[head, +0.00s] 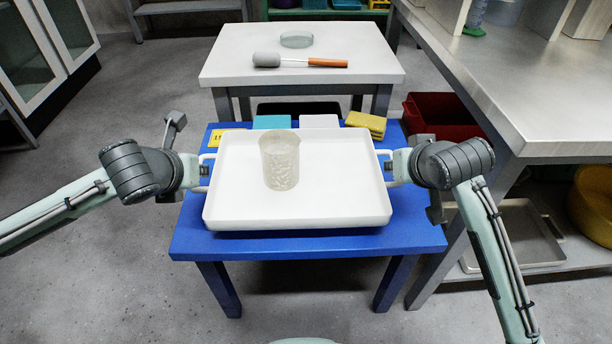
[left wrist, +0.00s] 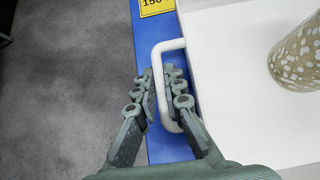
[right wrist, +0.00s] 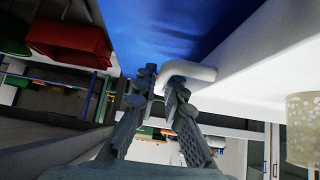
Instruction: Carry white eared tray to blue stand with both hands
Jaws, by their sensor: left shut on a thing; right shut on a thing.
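The white eared tray (head: 300,215) is level over the blue stand (head: 310,244); I cannot tell whether it touches the top or hovers just above it. A speckled, see-through beaker (head: 280,160) stands upright on the tray, left of centre. My left gripper (head: 204,170) is shut on the tray's left ear, whose white loop shows between the fingers in the left wrist view (left wrist: 158,62). My right gripper (head: 391,167) is shut on the right ear (right wrist: 190,70). The ears are partly hidden by the fingers.
Along the stand's back edge lie a yellow label (head: 224,137), a teal block (head: 271,122), a pale pink block (head: 319,121) and yellow sponges (head: 366,122). Behind is a white table (head: 300,50) with a dish and an orange-handled tool. A workbench (head: 500,90) and red bin (head: 440,118) stand right.

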